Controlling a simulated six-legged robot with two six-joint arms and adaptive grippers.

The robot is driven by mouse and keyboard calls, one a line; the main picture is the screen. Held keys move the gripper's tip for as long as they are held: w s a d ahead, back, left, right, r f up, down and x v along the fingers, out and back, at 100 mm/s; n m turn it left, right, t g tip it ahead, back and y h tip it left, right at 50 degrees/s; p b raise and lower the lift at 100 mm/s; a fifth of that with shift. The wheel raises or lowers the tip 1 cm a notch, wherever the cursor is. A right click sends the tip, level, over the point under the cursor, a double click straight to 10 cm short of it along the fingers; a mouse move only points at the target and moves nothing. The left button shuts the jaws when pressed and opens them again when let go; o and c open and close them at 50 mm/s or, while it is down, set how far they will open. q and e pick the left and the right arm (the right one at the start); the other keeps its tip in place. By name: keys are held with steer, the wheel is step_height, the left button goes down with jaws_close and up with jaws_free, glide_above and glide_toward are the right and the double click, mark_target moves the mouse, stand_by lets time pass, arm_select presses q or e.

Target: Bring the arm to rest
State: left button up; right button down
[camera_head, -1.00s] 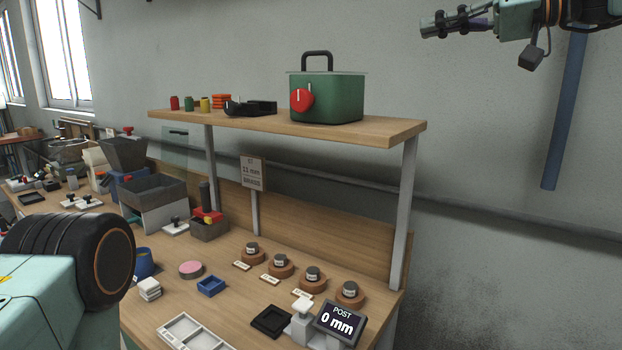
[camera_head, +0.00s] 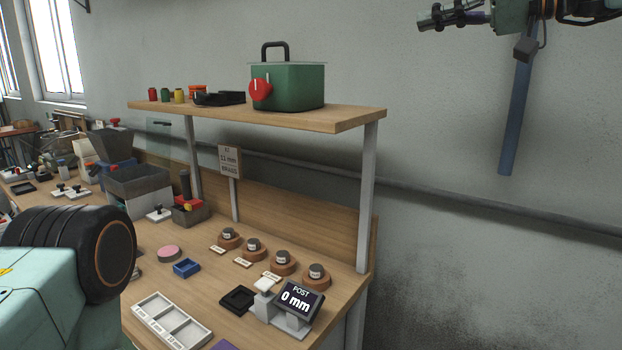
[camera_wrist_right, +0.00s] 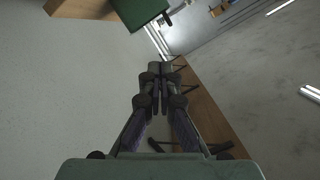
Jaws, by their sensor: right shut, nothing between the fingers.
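My right gripper (camera_head: 424,25) is raised at the top right of the head view, in front of the grey wall. It points left and stands well clear to the right of the shelf. In the right wrist view its two fingers (camera_wrist_right: 160,72) meet at the tips, with nothing held between them. My left gripper is not in view.
Open wall lies to the right.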

steer(key=w+d+f+m+t+h, duration=0.2)
steer(key=w+d+f+m+h, duration=0.15)
steer(key=f, duration=0.45)
steer(key=w+d+f+m+t+h, duration=0.25)
steer(key=w+f+m+h, duration=0.2)
steer(key=f, duration=0.35)
steer(key=s+d+f+m+g+h, duration=0.1)
steer(key=s+d+f+g+h, duration=0.15)
steer(key=f, duration=1.35)
steer(key=s+d+f+m+g+h, duration=0.1)
steer(key=s+f+h, duration=0.3)
steer(key=f, duration=1.1)
steer(key=s+a+f+n+g+b, duration=0.2)
steer(key=s+a+f+g, duration=0.1)
steer(key=s+f, duration=1.65)
steer(key=s+a+f+g, duration=0.1)
steer(key=s+f+g, duration=0.1)
steer(key=s, duration=0.7)
steer(key=s+a+f+n+g, duration=0.1)
steer(key=s+f, duration=0.2)
steer(key=s, duration=0.6)
steer(key=s+a+f+n+g, duration=0.1)
steer(key=s+f+g, duration=0.1)
steer(key=s, duration=0.7)
steer(key=shift+a+f+g+y+b, duration=0.35)
steer(key=shift+f+y+b, duration=0.1)
steer(key=shift+f, duration=0.4)
